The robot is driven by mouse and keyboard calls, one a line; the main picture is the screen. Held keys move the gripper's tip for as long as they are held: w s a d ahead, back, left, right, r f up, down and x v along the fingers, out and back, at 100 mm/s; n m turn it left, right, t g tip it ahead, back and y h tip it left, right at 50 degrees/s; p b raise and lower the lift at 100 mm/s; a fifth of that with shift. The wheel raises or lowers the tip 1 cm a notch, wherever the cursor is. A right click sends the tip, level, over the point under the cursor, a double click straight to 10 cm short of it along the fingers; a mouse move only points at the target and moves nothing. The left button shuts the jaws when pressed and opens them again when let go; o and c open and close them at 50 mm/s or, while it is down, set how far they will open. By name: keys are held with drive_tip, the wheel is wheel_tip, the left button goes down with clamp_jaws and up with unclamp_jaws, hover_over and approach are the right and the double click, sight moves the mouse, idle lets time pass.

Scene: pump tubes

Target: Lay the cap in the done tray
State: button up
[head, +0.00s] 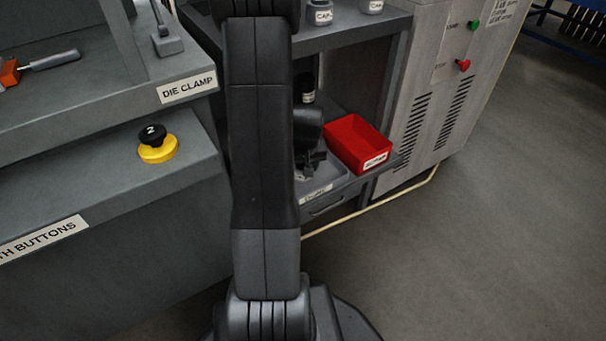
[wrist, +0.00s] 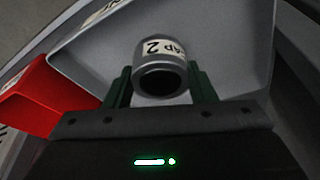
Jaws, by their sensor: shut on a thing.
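The cap (wrist: 152,50) is a grey cylinder with a dark open end and a white label reading CAP 2. In the wrist view my gripper (wrist: 161,88) is shut on it, one green finger on each side. The cap is over the inside of a light grey tray (wrist: 232,52); I cannot tell whether it touches the floor. In the head view the grey tray (head: 338,178) is on the lower shelf, its front label too small to read. My gripper (head: 309,165) is over its left part, mostly hidden by my arm, and the cap is hidden there.
A red bin (head: 352,142) stands right beside the grey tray; it also shows at the left in the wrist view (wrist: 45,95). A shelf above (head: 358,32) holds labelled caps. A small dark labelled object (head: 308,92) stands behind my gripper. A grey cabinet (head: 432,85) is at right.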

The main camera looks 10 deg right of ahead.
drive_tip(key=shift+f+b, duration=0.35)
drive_tip(key=shift+f, duration=0.95)
drive_tip(key=shift+f, duration=0.2)
drive_tip(key=o, duration=1.2)
drive_tip(key=shift+c, duration=0.2)
drive_tip(key=p+v, duration=0.4)
drive_tip(key=v, duration=0.8)
drive_tip(key=shift+r, duration=0.25)
drive_tip(key=shift+f, duration=0.1)
